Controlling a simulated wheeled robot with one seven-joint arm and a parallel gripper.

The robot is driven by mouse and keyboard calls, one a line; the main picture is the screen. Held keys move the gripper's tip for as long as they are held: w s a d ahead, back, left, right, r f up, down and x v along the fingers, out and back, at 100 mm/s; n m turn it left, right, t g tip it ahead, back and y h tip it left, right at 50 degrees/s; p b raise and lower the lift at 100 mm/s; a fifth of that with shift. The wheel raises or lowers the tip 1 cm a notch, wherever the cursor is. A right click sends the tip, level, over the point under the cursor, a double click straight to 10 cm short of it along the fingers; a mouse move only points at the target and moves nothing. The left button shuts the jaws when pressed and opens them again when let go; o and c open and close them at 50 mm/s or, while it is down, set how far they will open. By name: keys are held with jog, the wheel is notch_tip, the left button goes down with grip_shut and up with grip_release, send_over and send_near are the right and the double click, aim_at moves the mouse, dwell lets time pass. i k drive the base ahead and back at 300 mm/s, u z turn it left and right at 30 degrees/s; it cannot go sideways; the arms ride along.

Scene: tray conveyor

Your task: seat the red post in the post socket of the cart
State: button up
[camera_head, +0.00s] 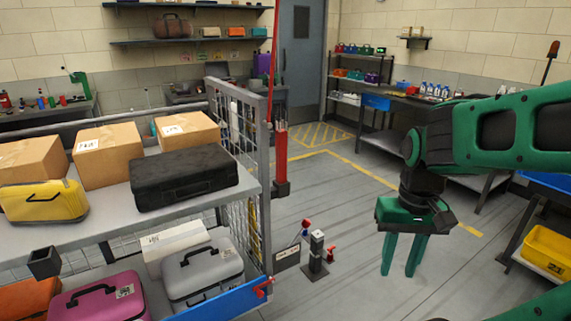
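The red post (281,155) stands upright in a dark foot on the floor, just beyond the cart's right end. Its thin upper part runs up to the top of the picture. The cart (225,207) is a grey two-level shelf unit with a mesh end panel. A dark, square, open-topped socket (44,262) sits at its near left side and looks empty; it seems to be the post socket. My gripper (401,273) is green, with two fingers pointing down, apart, with nothing between them. It hangs over open floor, right of the post and well away from it.
The cart carries cardboard boxes (108,155) and several cases, including a black case (184,177). A small grey stand (316,256) with red-handled parts is on the floor beside the cart. Workbenches (380,110) line the right side. The floor between is mostly clear.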

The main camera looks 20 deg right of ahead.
aim_at(113, 213)
jog(key=i, duration=0.95)
jog(key=u, duration=0.05)
